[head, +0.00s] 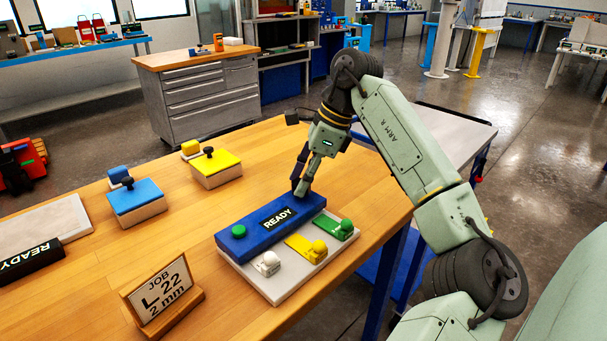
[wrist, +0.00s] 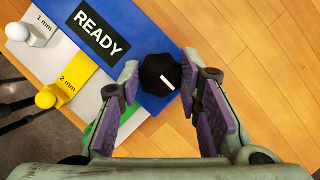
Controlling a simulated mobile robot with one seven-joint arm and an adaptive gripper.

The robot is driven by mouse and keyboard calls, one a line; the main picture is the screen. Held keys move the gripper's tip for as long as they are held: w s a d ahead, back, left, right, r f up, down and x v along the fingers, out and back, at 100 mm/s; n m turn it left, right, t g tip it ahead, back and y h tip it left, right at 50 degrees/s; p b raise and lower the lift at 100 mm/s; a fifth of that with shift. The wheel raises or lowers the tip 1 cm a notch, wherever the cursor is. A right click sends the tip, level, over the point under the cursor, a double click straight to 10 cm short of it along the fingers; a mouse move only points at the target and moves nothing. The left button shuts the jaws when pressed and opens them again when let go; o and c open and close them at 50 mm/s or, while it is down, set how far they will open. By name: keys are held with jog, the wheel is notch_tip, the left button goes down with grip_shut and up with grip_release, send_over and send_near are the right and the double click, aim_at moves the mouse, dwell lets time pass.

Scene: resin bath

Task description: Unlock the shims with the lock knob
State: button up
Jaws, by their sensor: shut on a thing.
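The black lock knob (wrist: 160,74), with a white pointer line lying slanted, sits at the end of the blue bar (head: 250,223) marked READY. My gripper (head: 302,188) reaches down to that end, its fingers shut on the knob from both sides; in the head view the fingers mostly hide the knob. The shims lie along the bar's near side: white 1 mm (head: 267,263), yellow 2 mm (head: 305,248) and green (head: 341,230). In the wrist view the green one is mostly hidden behind my left finger.
A green button (head: 238,231) is on the bar's left end. A job card (head: 160,291) reads L 22, 2 mm. Blue (head: 135,197) and yellow (head: 215,163) topped blocks with black knobs stand farther back. A pale plate (head: 45,222) lies at the left. Bare wood surrounds the fixture.

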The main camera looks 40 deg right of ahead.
dwell(0.3)
jog(key=o, duration=1.1)
jog(key=shift+o, duration=0.2)
jog(key=v, duration=1.2)
jog(key=shift+w+r, duration=0.1)
jog(key=shift+w, duration=0.05)
